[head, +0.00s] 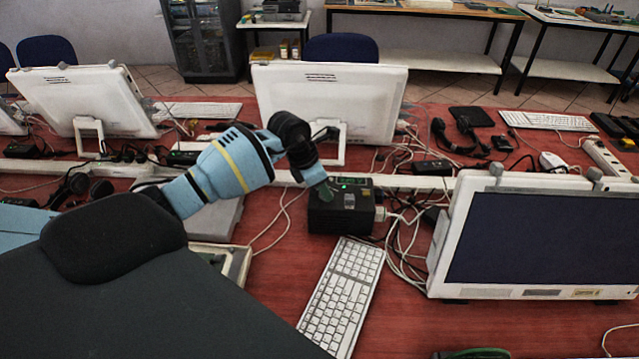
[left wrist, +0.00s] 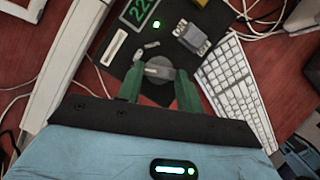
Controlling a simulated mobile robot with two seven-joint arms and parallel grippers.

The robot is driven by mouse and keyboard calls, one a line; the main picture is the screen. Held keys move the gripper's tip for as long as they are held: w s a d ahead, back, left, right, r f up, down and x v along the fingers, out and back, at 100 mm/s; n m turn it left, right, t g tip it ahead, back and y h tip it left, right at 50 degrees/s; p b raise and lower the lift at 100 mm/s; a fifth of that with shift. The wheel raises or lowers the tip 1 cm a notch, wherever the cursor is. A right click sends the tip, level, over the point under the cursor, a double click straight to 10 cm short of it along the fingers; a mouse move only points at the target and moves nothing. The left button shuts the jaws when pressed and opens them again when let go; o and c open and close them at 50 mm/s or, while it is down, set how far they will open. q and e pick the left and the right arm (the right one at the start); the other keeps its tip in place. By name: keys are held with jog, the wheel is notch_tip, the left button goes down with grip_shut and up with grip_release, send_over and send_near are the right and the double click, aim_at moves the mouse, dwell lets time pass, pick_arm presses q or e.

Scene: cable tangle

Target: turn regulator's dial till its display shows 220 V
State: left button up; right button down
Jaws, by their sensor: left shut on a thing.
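The regulator (head: 340,218) is a black box on the red table, behind the white keyboard, with a small green light on top. In the left wrist view its black top (left wrist: 112,72) carries a round grey dial (left wrist: 158,69) with a pale pointer mark. The green display (left wrist: 138,12) appears to read 220, turned on its side and close to the picture's top edge. My left gripper (head: 326,190) reaches down onto the regulator from the left. Its green fingers (left wrist: 158,88) are shut on the dial, one on each side.
A white keyboard (head: 342,297) lies just in front of the regulator. White cables (head: 402,235) tangle at its right, beside a large white monitor (head: 540,235). Another monitor (head: 328,100) stands behind. Bare red table shows between the keyboard and right monitor.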

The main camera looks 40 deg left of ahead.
aim_at(314, 202)
pick_arm(q)
jog(key=shift+r+n+y+p, duration=0.25)
jog(key=shift+n+p, duration=0.2)
jog(key=shift+n, duration=0.55)
jog(key=shift+d+f+n+y, duration=0.15)
jog(key=shift+n+y, duration=0.2)
jog(key=shift+n, duration=0.25)
pick_arm(e)
jog(key=shift+w+d+r+t, duration=0.15)
jog(key=shift+w+r, duration=0.4)
jog(key=shift+r, duration=0.1)
jog(key=shift+w+d+r+t, duration=0.15)
jog(key=shift+w+r, duration=0.35)
jog(key=shift+r, duration=0.1)
pick_arm(q)
jog(key=shift+t+p, duration=0.3)
jog(key=shift+f, duration=0.1)
jog(key=o, duration=1)
jog(key=shift+s, duration=0.1)
pick_arm(e)
jog(key=shift+s+a, duration=0.1)
pick_arm(q)
jog(key=v, duration=0.8)
pick_arm(e)
jog(key=shift+w+r, duration=0.25)
